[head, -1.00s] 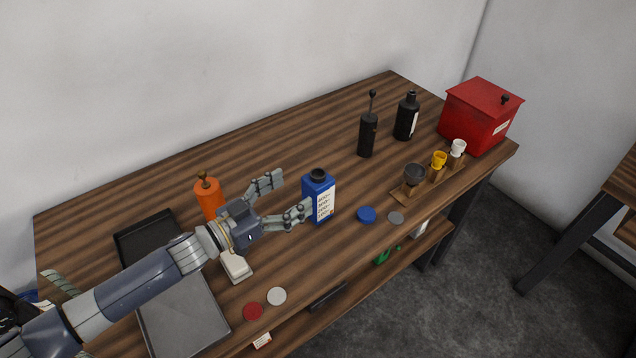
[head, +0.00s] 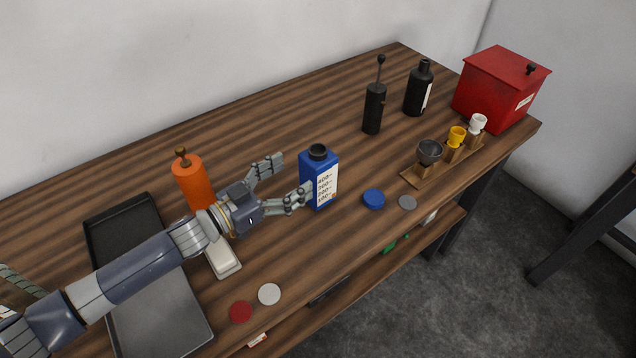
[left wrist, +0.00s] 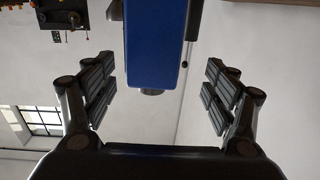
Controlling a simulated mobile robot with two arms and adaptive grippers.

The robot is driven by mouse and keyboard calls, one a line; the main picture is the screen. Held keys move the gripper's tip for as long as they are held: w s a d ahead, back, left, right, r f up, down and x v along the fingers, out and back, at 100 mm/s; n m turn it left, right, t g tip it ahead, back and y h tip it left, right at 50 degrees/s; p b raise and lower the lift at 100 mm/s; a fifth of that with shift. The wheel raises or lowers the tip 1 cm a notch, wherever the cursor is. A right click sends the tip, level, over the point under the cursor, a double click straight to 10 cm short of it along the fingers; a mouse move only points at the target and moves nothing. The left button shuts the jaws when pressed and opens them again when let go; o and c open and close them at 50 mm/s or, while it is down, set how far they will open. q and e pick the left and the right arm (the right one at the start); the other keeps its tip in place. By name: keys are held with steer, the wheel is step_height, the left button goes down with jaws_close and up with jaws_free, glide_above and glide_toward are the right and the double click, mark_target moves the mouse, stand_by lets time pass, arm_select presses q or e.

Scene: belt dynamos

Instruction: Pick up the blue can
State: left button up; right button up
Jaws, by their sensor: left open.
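The blue can (head: 318,178) stands upright on the wooden table, with a black cap and a white label with printed numbers. My left gripper (head: 284,181) is open beside it, on its left side. One finger is at the can's near left edge and the other is farther back. In the left wrist view the blue can (left wrist: 155,45) shows between the two spread fingers of the gripper (left wrist: 160,90), with a gap on each side. I cannot tell from the head view whether the near finger touches it. My right gripper is not in view.
An orange bottle (head: 193,184) stands behind my left wrist. Dark trays (head: 155,310) lie at left. A blue lid (head: 374,199) and a grey disc (head: 407,202) lie right of the can. Black bottles (head: 418,90), a cup rack (head: 445,165) and a red box (head: 497,90) stand farther right.

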mark_target(306, 171)
arm_select(q)
steer(key=shift+w+d, duration=0.2)
steer(key=shift+d, duration=0.05)
steer(key=x, duration=0.2)
steer(key=b+x, duration=0.1)
steer(key=x, duration=0.1)
steer(key=b+x, duration=0.1)
steer(key=x, duration=0.1)
steer(key=shift+s+d+r, duration=0.25)
steer(key=shift+d, duration=0.1)
steer(key=shift+w+d, duration=0.2)
steer(key=shift+d, duration=0.05)
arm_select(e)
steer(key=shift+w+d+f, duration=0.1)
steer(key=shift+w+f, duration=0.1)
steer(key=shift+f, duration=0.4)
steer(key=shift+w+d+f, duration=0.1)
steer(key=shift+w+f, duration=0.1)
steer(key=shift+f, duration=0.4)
arm_select(q)
steer(key=shift+a, duration=0.1)
steer(key=shift+c, duration=0.5)
steer(key=shift+r, duration=0.1)
steer(key=c, duration=1.3)
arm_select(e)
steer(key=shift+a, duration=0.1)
